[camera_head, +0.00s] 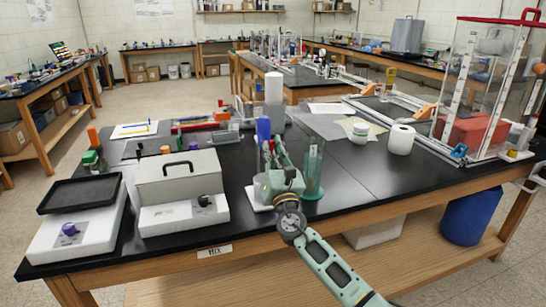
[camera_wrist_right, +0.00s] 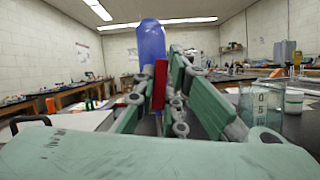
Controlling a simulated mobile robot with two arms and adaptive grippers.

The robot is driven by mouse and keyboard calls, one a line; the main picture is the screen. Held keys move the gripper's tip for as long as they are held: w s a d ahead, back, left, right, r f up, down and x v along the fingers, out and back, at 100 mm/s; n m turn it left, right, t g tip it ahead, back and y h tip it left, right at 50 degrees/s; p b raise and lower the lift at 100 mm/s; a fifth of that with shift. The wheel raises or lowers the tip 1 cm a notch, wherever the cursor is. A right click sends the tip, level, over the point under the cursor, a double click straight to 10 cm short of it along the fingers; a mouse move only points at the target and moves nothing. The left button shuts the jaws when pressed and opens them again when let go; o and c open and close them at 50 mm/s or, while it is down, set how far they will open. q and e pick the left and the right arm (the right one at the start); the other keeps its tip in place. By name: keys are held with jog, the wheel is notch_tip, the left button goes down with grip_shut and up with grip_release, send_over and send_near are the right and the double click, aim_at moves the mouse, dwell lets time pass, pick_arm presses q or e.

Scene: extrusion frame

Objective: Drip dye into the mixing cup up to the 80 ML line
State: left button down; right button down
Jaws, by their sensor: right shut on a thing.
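A clear, tall cup (camera_head: 314,168) with a greenish tint, likely the mixing cup, stands on the black table just right of my right gripper. It also shows at the right of the wrist view (camera_wrist_right: 262,108) with dark marks; its fill level is unclear. A red strip (camera_wrist_right: 160,84) shows between the fingers. My left gripper is not in view.
A grey box with a black handle (camera_head: 178,172) and a white device with a black tray (camera_head: 80,215) stand left. A clear framed enclosure (camera_head: 485,85) is farther right. The table front carries a MIX label (camera_head: 215,251).

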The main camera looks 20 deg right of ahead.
jog(key=shift+a+f+n+y+b, duration=0.15)
jog(key=shift+n+y, duration=0.35)
jog(key=shift+n, duration=0.35)
jog(key=shift+a+n+y+b, duration=0.15)
jog(key=shift+n+y, duration=0.35)
jog(key=shift+n, duration=0.65)
jog(key=c, duration=1.8)
grip_release()
jog(key=v, duration=1.2)
jog(key=shift+d, duration=0.1)
